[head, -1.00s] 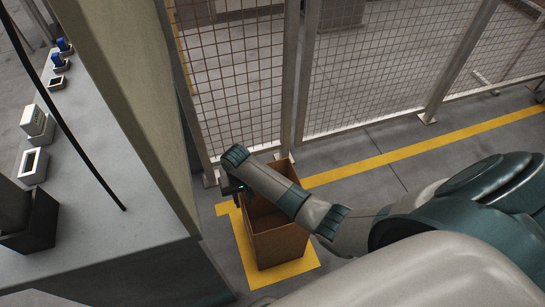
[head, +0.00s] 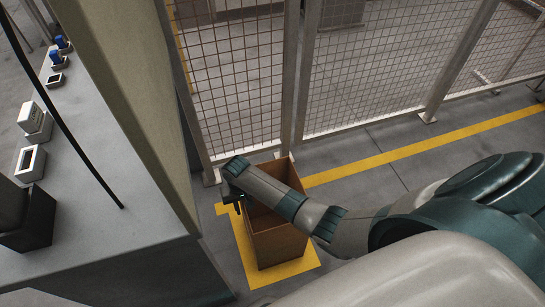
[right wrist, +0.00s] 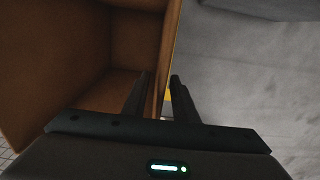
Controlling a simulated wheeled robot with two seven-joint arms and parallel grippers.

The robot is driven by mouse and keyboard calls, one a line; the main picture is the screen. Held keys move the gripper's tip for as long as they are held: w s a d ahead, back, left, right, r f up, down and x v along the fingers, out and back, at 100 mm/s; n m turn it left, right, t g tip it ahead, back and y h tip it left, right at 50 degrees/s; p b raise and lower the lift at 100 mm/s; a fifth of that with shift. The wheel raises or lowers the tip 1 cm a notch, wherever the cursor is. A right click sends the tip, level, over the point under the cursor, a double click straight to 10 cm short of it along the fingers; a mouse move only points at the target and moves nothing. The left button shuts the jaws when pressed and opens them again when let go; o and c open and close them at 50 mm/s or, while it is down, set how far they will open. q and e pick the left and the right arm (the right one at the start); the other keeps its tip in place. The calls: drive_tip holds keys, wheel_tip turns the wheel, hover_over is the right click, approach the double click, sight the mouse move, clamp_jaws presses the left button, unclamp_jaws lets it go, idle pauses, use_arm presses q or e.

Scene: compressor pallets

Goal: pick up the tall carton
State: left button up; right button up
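The tall carton (head: 280,245) is a brown, open-topped box standing upright on a yellow floor marking. My right arm reaches across its top in the head view. My right gripper (head: 238,204) points down at the carton's left rim. In the right wrist view, the fingers (right wrist: 160,77) are apart, with the carton's side wall (right wrist: 170,45) running between them. One finger is on the inside of the carton (right wrist: 80,60) and the other is outside. I cannot tell whether either finger touches the wall. My left gripper is not in view.
A grey counter (head: 110,215) with small items and a dark box (head: 30,222) stands at the left, beside a beige post (head: 135,110). A mesh fence (head: 240,80) runs behind the carton. Grey floor is clear to the right, crossed by a yellow line (head: 430,144).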

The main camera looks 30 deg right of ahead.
clamp_jaws()
idle(1.4)
